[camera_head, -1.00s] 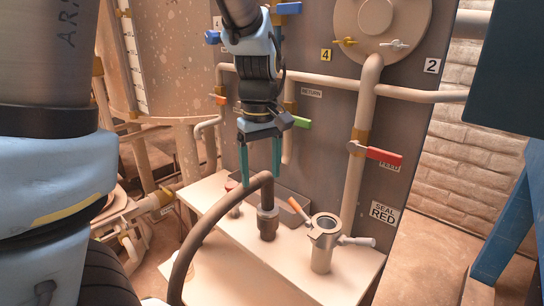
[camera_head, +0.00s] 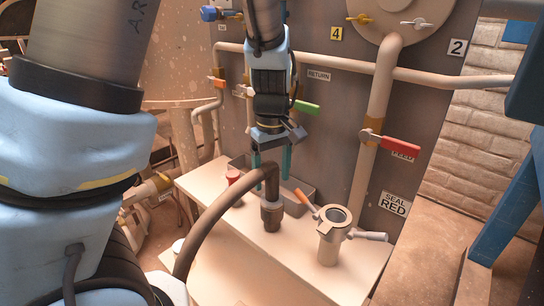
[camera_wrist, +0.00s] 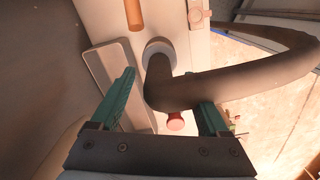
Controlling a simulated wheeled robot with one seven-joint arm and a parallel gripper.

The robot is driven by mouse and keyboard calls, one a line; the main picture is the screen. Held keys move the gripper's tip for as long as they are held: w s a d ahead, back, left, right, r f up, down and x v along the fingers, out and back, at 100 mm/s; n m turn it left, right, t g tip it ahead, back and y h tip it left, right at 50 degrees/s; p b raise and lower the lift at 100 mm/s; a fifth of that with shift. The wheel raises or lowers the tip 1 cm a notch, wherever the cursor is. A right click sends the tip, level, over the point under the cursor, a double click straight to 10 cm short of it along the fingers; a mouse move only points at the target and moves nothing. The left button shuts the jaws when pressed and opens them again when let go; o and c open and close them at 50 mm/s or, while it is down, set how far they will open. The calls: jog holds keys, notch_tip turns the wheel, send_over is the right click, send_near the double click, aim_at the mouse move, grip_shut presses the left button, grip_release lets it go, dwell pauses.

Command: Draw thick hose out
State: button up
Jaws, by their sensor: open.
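The thick dark hose (camera_head: 207,222) arches up from the lower left and bends down into a dark coupling (camera_head: 271,214) standing on the pale bench (camera_head: 240,275). My gripper (camera_head: 272,172) points down at the hose's upper bend, with its teal fingers apart. In the wrist view, the open gripper (camera_wrist: 167,90) has one finger left of the hose (camera_wrist: 165,82) bend. The right fingertip is partly covered by the hose. Whether either finger touches the hose cannot be told.
The red FEED lever (camera_head: 400,146) and green RETURN lever (camera_head: 306,107) stick out from the panel.

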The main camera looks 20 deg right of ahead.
aim_at(272, 186)
jog(key=shift+f, duration=1.7)
jog(key=shift+c, duration=0.3)
grip_shut()
